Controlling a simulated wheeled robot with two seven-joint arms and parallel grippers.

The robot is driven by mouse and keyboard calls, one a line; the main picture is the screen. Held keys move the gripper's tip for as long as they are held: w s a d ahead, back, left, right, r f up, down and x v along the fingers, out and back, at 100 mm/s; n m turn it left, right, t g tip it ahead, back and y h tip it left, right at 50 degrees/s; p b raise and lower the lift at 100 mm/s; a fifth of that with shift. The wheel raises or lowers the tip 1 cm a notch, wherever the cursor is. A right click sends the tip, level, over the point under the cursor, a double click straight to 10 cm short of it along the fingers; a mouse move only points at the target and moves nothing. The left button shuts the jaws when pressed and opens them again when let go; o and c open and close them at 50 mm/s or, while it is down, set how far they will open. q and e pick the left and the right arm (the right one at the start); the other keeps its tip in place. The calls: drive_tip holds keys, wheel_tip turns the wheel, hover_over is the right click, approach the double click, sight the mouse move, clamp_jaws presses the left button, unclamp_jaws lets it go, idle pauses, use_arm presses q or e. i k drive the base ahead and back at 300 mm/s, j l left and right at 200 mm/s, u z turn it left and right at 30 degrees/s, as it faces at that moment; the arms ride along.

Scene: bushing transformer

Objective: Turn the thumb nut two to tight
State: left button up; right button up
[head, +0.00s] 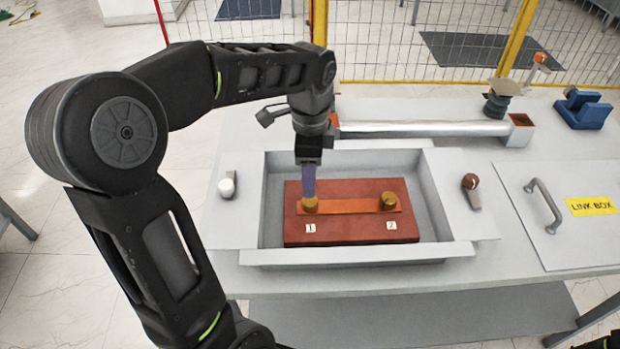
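Thumb nut two (389,200) is a brass-coloured knob at the right end of an orange copper link bar (350,205), above the label "2". Thumb nut one (310,206) is at the bar's left end, above the label "1". The bar lies on a red-brown block (350,236) inside the open grey box. My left gripper (309,196) points down at thumb nut one, its fingertips at the nut's top. Whether the fingers are closed on it cannot be told. Nothing is at thumb nut two.
The grey box walls (360,255) surround the block. A lid marked "LINK BOX" (570,215) with a handle lies at the right. A metal tube (425,129) lies behind the box. A blue block (583,110) stands at the back right.

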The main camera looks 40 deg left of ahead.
sight(389, 200)
drive_tip(key=k, duration=1)
